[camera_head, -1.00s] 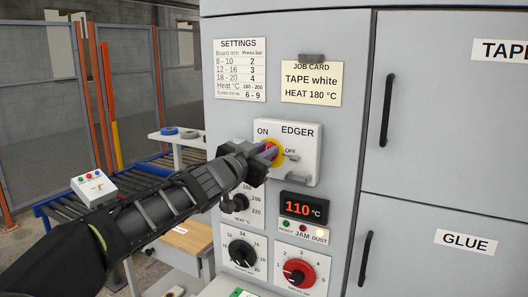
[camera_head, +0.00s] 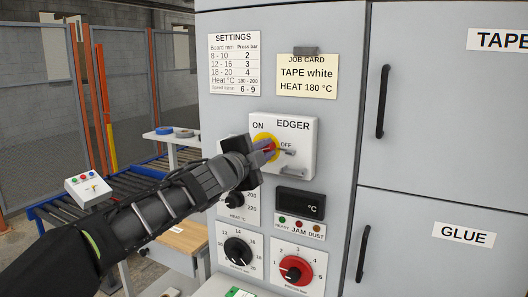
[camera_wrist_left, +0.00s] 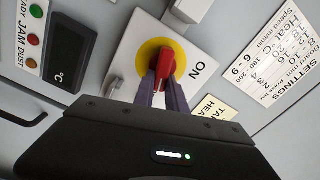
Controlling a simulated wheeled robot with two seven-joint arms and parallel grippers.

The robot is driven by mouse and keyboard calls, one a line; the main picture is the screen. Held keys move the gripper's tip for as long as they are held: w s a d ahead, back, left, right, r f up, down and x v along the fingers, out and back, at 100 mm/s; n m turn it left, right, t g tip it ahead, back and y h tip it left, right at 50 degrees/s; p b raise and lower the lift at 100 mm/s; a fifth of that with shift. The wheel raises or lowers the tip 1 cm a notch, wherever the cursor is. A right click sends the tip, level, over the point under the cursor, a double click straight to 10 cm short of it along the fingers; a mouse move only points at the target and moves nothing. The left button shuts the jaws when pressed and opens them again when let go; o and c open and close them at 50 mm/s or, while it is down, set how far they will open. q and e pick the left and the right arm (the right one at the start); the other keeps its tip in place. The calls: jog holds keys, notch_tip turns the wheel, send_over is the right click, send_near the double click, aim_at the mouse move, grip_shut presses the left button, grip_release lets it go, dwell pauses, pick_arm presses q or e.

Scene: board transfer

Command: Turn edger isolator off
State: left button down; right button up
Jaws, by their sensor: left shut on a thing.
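The edger isolator is a red knob (camera_head: 269,148) on a yellow disc, on a white box (camera_head: 304,160) marked ON, OFF and EDGER. My left gripper (camera_head: 264,147) is shut on the red knob, and its fingers partly hide it. The knob appears turned toward the OFF mark in the head view. In the left wrist view the red knob (camera_wrist_left: 166,62) stands between the fingertips of the gripper (camera_wrist_left: 165,88). The temperature display (camera_head: 300,203) below is dark, with only °C showing. My right gripper is not in view.
Below are a heat dial (camera_head: 235,200), a black dial (camera_head: 237,250) and a red pressure dial (camera_head: 296,269). A settings sheet (camera_head: 234,63) and a job card (camera_head: 307,75) are above. A roller conveyor (camera_head: 85,203) stands at the left.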

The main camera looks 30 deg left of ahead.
pick_arm(q)
jog(key=shift+f+m+b, duration=0.2)
jog(key=shift+m, duration=0.7)
jog(key=shift+f+m+b, duration=0.2)
jog(key=shift+m, duration=0.7)
jog(key=c, duration=1.4)
grip_release()
jog(key=shift+o, duration=0.2)
jog(key=shift+s+r, duration=0.1)
jog(key=s+p, duration=0.1)
jog(key=s, duration=0.6)
jog(key=shift+s, duration=0.3)
jog(key=shift+d, duration=0.15)
